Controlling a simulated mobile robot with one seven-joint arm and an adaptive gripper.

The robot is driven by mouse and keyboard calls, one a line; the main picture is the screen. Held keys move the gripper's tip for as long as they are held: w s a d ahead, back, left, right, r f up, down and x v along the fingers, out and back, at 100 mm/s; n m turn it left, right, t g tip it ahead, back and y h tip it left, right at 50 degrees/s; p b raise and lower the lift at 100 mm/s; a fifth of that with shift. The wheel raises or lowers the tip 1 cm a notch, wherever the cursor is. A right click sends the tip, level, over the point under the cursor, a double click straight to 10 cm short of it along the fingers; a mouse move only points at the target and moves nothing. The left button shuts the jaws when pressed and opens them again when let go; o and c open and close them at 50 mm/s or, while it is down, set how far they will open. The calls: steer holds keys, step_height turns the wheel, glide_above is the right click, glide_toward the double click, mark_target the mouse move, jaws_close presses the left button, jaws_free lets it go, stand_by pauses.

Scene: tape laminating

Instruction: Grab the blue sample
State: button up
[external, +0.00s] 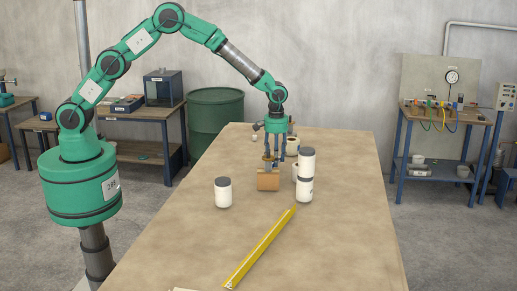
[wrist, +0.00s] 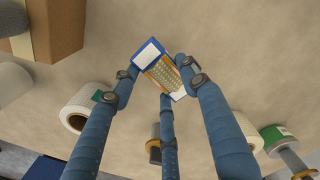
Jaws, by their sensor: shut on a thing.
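The blue sample (wrist: 163,69) is a small blue-edged block with white ends and a tan, grid-patterned face. It is between the fingertips in the wrist view. My gripper (wrist: 160,84) has three blue fingers and is shut on the sample, with fingers on its left, right and lower sides. In the external view my gripper (external: 274,158) points down over the far half of the table, just behind a brown box. The sample cannot be made out there. Whether it touches the table is unclear.
The brown box (external: 268,182) stands close in front of my gripper. A stack of white jars (external: 306,176) is close on the right. A lone white jar (external: 223,194) stands left. A yellow bar (external: 258,250) lies in front. Rolls (wrist: 88,106) surround the fingers.

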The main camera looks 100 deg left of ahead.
steer(key=s+d, duration=0.1)
steer(key=s, duration=0.4)
steer(key=s+d+r+b, duration=0.1)
steer(key=s+d, duration=0.1)
steer(key=s, duration=0.3)
steer(key=s+d+r+b, duration=0.1)
steer(key=s, duration=0.4)
steer(key=shift+s+d, duration=0.15)
steer(key=shift+s, duration=0.1)
